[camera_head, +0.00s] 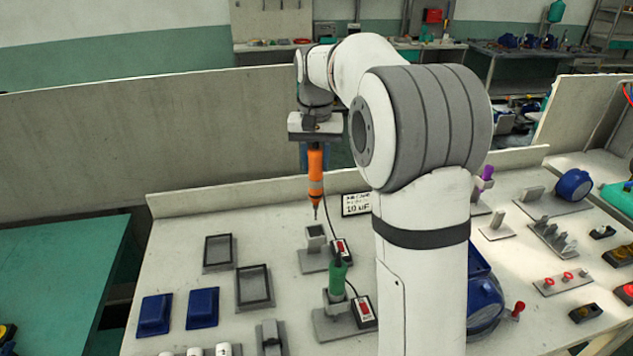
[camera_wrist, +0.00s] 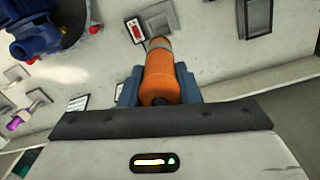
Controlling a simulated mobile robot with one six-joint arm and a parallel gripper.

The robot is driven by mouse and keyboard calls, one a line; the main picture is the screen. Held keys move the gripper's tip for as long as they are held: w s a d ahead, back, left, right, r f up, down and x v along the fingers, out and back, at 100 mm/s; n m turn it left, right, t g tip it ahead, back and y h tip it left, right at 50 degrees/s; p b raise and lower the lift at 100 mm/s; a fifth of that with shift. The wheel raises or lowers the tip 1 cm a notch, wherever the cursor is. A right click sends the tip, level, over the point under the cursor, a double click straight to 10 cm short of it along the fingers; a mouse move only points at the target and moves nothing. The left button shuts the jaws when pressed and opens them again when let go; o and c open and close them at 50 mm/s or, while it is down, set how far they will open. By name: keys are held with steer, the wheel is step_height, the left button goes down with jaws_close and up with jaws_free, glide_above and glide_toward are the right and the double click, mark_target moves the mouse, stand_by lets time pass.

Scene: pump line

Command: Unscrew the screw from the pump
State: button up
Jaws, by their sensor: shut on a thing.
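My gripper (camera_head: 315,150) is shut on an orange electric screwdriver (camera_head: 315,178), which hangs upright with its bit pointing down. In the wrist view the blue jaws of my gripper (camera_wrist: 158,88) clasp the sides of the orange screwdriver (camera_wrist: 160,72). The bit hangs just above an empty grey holder (camera_head: 315,240). The blue pump (camera_head: 484,295) is at the right, partly hidden behind my arm. A red-headed screw (camera_head: 518,308) shows at its right side. In the wrist view the pump (camera_wrist: 48,30) is at the upper left, with a red knob (camera_wrist: 95,28) beside it.
A green screwdriver (camera_head: 337,275) stands in a second holder. Red switch boxes (camera_head: 340,248) with cables sit beside the holders. Grey trays (camera_head: 254,288) and blue bins (camera_head: 202,308) lie at the left. A low wall (camera_head: 250,190) runs along the table's back.

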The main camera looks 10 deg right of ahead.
mark_target(316, 147)
step_height(316, 147, up, 4)
steer(key=shift+f+p, duration=0.15)
steer(key=shift+p, duration=0.2)
steer(key=shift+r+p, duration=2.1)
steer(key=shift+r, duration=0.2)
steer(key=shift+f, duration=0.1)
